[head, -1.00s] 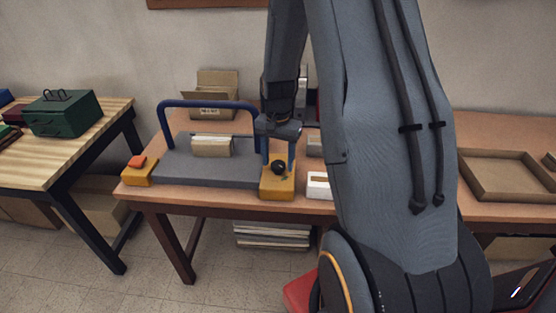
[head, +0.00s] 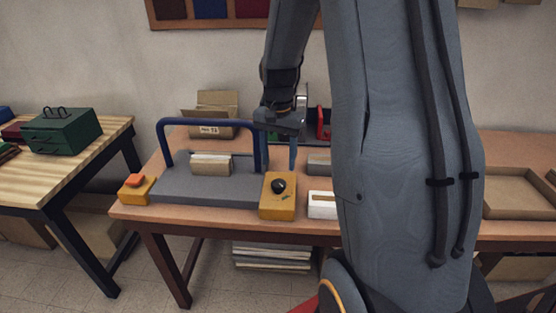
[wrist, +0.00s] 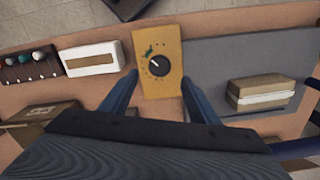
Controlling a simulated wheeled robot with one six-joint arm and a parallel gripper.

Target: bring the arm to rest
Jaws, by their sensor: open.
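My gripper (head: 280,150) hangs above the table, over the back of the yellow box with a black knob (head: 278,196). In the wrist view its two blue fingers (wrist: 158,98) stand apart with nothing held between them. The yellow box also shows in the wrist view (wrist: 170,85), beyond the fingertips, with its dark knob facing up. My gripper is clear of the knob. My upper arm covers much of the right half of the head view.
A grey platform (head: 190,192) with a blue hoop frame (head: 163,140) holds a cardboard-covered bundle (head: 211,166). A white slotted box (head: 322,205) stands right of the yellow box. A small yellow block with an orange top (head: 136,186) is at left, an empty tray (head: 518,192) at right.

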